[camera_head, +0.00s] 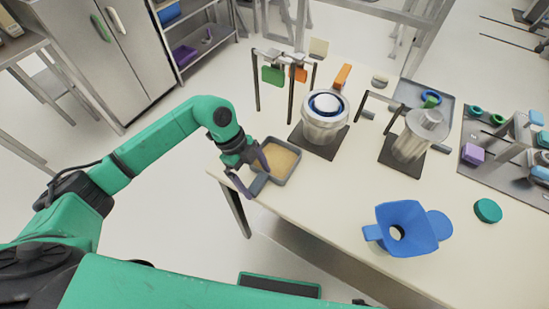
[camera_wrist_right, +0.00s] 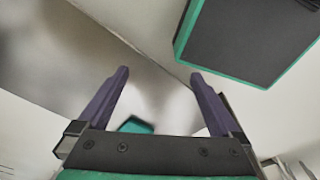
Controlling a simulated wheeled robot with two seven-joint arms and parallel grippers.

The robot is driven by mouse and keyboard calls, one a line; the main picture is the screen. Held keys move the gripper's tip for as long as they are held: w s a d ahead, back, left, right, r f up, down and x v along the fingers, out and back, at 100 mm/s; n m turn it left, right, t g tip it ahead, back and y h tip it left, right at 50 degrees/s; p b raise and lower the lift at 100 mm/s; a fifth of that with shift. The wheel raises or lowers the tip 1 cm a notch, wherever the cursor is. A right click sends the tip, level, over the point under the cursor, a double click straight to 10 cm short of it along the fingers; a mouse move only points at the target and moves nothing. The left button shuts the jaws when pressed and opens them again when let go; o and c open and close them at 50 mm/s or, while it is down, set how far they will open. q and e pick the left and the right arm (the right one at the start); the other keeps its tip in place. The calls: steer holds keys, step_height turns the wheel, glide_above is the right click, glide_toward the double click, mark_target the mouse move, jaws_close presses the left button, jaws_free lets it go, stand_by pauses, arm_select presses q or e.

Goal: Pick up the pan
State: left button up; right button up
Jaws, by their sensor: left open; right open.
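The pan (camera_head: 286,176) is a shallow grey rectangular tray with a tan, grainy-looking fill. It sits at the left edge of the table in the head view. My left gripper (camera_head: 252,173) is open at the pan's left near corner, with its purple fingers spread around a grey part that sticks out there. Whether the fingers touch the pan I cannot tell. My right gripper (camera_wrist_right: 160,76) is open in the right wrist view, with nothing between its fingertips. It does not show in the head view, and the pan does not show in the right wrist view.
A metal pot (camera_head: 325,128) on a dark base stands right of the pan. Behind it is a black rack (camera_head: 289,82) with hanging items. A metal canister (camera_head: 411,145), a blue funnel-like vessel (camera_head: 425,240) and a green lid (camera_head: 488,210) are farther right.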

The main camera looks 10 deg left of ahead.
arm_select(q)
steer(key=shift+s+f, duration=0.1)
steer(key=c, duration=1.1)
arm_select(e)
steer(key=shift+s+a+f, duration=0.15)
steer(key=shift+s, duration=0.85)
